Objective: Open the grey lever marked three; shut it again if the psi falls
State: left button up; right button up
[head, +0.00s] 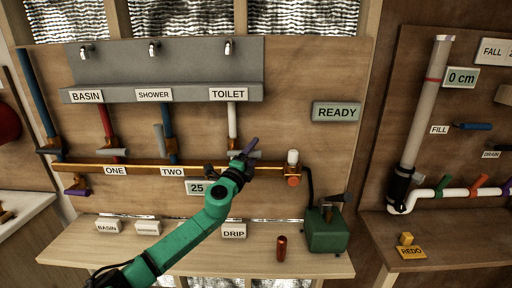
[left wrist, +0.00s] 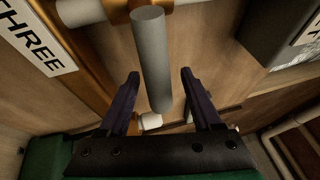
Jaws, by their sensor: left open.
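The grey lever marked three (left wrist: 152,60) hangs from a brass-coloured valve body (left wrist: 128,8), beside the THREE label (left wrist: 38,38) in the left wrist view. My left gripper (left wrist: 160,74) is open, with its purple fingers on either side of the lever; I see no clear contact. In the head view the left gripper (head: 247,150) is at the pipe below the TOILET sign (head: 228,94), and hides the label and part of the lever. A display reading 25 (head: 195,188) is partly covered by my green arm. My right gripper is not in view.
Grey levers ONE (head: 112,152) and TWO (head: 159,138) are to the left on the brass-coloured pipe (head: 140,169). A READY display (head: 337,112) is at right. A green pump box (head: 327,230) and red cylinder (head: 282,248) stand on the bench (head: 190,262).

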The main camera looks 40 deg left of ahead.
pick_arm(q)
jog(key=shift+x, duration=1)
grip_shut()
dwell(0.7)
